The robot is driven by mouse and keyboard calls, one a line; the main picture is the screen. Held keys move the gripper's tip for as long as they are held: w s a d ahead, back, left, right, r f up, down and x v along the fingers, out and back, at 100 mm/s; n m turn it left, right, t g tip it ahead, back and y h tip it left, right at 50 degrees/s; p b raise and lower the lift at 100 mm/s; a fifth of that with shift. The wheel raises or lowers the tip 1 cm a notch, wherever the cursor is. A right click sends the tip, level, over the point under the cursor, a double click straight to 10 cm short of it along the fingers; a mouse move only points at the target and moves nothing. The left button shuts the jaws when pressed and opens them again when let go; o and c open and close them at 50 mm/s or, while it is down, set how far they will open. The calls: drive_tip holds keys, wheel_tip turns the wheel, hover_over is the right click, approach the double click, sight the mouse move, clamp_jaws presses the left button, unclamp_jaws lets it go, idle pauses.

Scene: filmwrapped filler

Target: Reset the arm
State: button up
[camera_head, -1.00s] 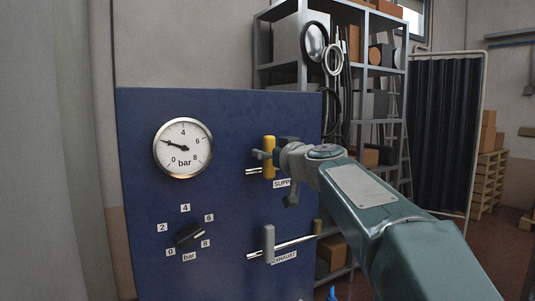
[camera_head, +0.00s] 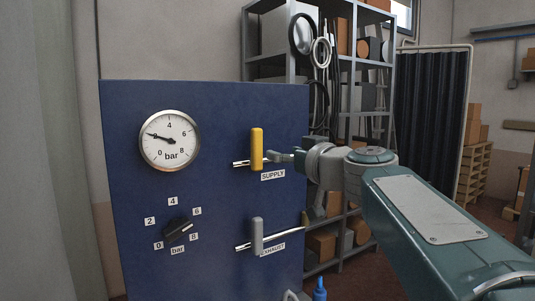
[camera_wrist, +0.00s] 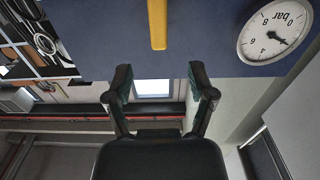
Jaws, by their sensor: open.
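My gripper (camera_head: 284,157) is just right of the yellow SUPPLY handle (camera_head: 257,148) and looks clear of it. In the wrist view my gripper's two fingers (camera_wrist: 160,82) are spread with nothing between them. The yellow handle (camera_wrist: 157,24) shows there beyond the fingertips. The handle stands upright, across its horizontal pipe. My arm (camera_head: 425,215) reaches in from the lower right.
The blue panel (camera_head: 215,115) carries a round gauge (camera_head: 169,140), needle near 2 bar, a black knob (camera_head: 178,231) turned between 6 and 8, and an upright grey EXHAUST handle (camera_head: 257,236). A metal shelf (camera_head: 350,60) stands behind. A blue bottle tip (camera_head: 320,290) shows below.

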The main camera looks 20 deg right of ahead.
drive_tip(key=s+a+f+g, duration=0.3)
drive_tip(key=s+f, duration=0.2)
drive_tip(key=f, duration=0.3)
drive_tip(key=s+a+f+g, duration=0.4)
drive_tip(key=s+f, duration=0.2)
drive_tip(key=f, duration=0.2)
drive_tip(key=s+d+f+m+g+h, duration=0.2)
drive_tip(key=s+f, duration=0.5)
drive_tip(key=f, duration=0.1)
drive_tip(key=s+d+f+m+g+h, duration=0.1)
drive_tip(key=s+f+g+h, duration=0.1)
drive_tip(key=s+f, duration=0.5)
wheel_tip(320, 180, down, 2)
drive_tip(key=shift+s+d+f+m+g+h, duration=0.1)
drive_tip(key=shift+s+d+m+g+h, duration=0.25)
drive_tip(key=shift+h, duration=0.45)
drive_tip(key=shift+w, duration=0.1)
